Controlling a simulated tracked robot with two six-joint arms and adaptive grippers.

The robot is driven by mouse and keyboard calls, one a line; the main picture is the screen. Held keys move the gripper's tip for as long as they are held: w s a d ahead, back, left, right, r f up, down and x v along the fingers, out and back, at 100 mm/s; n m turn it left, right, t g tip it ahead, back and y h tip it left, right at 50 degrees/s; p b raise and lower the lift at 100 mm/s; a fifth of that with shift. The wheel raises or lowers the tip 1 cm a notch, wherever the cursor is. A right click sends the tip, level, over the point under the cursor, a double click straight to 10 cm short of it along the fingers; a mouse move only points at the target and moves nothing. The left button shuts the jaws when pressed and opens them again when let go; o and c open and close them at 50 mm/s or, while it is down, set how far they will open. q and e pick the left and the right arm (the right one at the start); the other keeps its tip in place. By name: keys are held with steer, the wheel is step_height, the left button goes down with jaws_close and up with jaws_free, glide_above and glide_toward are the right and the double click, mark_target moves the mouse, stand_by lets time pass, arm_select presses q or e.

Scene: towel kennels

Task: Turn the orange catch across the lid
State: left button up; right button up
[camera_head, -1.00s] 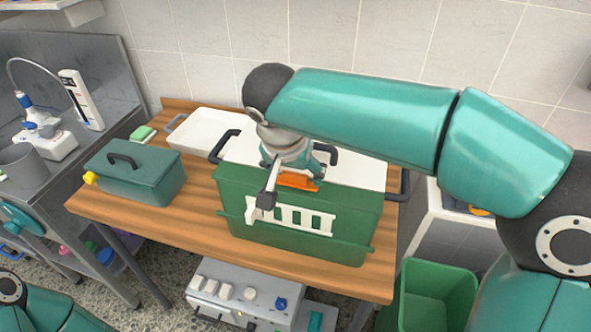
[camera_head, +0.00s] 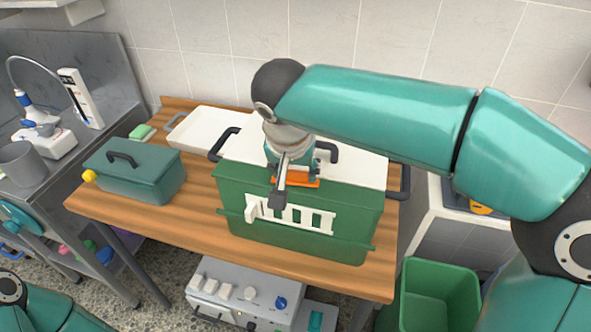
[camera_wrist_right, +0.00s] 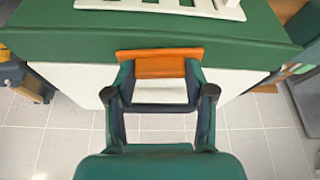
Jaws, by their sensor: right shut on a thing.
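The orange catch (camera_head: 308,184) is at the front edge of the white lid (camera_head: 355,172) on the large green box (camera_head: 300,248). In the right wrist view the catch (camera_wrist_right: 160,56) lies along the edge between the green wall and the white lid (camera_wrist_right: 160,96). My right gripper (camera_head: 292,178) points down over the box's front edge, and its fingers are shut on the catch. It hides part of the catch in the head view. The fingers (camera_wrist_right: 160,74) show at both sides of the catch in the wrist view. My left gripper is out of view.
The box stands on a wooden table (camera_head: 200,225) and has a white slotted panel (camera_head: 320,219) in front. A smaller dark green box (camera_head: 140,182) and a white tray (camera_head: 200,128) stand to its left. A green bin (camera_head: 436,300) is at lower right.

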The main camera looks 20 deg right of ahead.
steer(key=n+y, duration=0.1)
steer(key=n, duration=0.2)
steer(key=shift+d+t+b, duration=0.15)
steer(key=shift+t+b, duration=0.15)
steer(key=shift+b, duration=0.05)
steer(key=n+y, duration=0.1)
steer(key=n, duration=0.2)
steer(key=n+y+p, duration=0.1)
steer(key=n+y, duration=0.1)
steer(key=n, duration=0.3)
steer(key=shift+d+r+p, duration=0.1)
steer(key=shift+d+p, duration=0.05)
steer(key=shift+p, duration=0.2)
steer(key=n+g+y, duration=0.1)
steer(key=n, duration=0.1)
steer(key=n+g+p, duration=0.1)
steer(key=n, duration=0.2)
steer(key=shift+w+y, duration=0.1)
steer(key=shift+y, duration=0.3)
steer(key=shift+n, duration=0.3)
steer(key=o, duration=1.2)
steer(key=shift+c, duration=0.2)
steer(key=v, duration=1.1)
steer(key=shift+d+r, duration=0.15)
steer(key=shift+r, duration=0.25)
